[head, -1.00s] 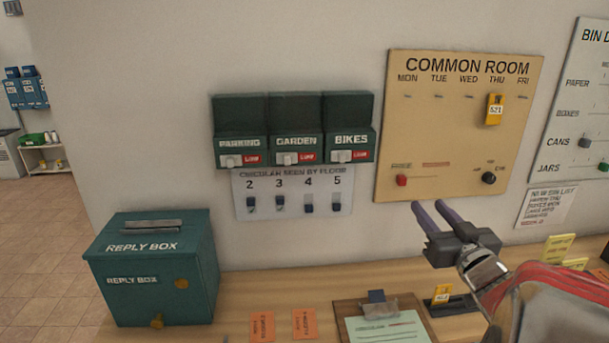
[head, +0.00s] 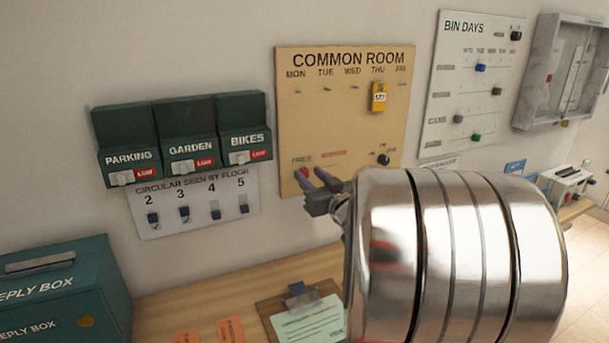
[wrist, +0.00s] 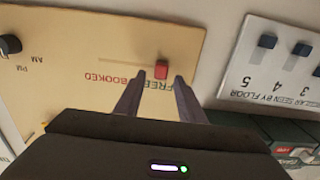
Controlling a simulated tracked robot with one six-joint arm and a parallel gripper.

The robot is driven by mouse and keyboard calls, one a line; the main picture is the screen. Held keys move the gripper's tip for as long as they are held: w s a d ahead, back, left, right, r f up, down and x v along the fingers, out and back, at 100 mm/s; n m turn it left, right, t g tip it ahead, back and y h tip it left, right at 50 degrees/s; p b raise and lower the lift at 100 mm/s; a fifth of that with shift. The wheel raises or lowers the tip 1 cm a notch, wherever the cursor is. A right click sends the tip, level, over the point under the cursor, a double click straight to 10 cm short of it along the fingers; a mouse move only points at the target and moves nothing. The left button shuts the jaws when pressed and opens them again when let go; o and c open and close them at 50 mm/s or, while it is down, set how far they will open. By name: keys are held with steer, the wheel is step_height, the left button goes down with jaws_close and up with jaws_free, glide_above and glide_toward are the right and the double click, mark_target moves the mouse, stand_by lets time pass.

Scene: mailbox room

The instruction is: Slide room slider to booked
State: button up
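The tan COMMON ROOM board (head: 345,120) hangs on the wall. Its red slider knob (head: 305,173) is at the board's lower left, by the word FREE; BOOKED is printed to its right. In the wrist view, which shows the board upside down, the red knob (wrist: 162,69) is at the right end of its slot, with BOOKED to the left. My gripper (head: 309,177) is at the board's lower left edge. In the wrist view my gripper (wrist: 159,76) is open, one fingertip on each side of the knob, with gaps visible. Whether the tips reach the knob's depth is unclear.
A black AM/PM dial (head: 384,159) sits right of the slider on the board. A yellow tag (head: 379,97) hangs under THU. The floor-slider panel (head: 197,205) is to the left. A clipboard (head: 268,308) lies on the shelf below.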

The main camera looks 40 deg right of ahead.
steer(key=shift+w+d, duration=0.2)
steer(key=shift+w, duration=0.45)
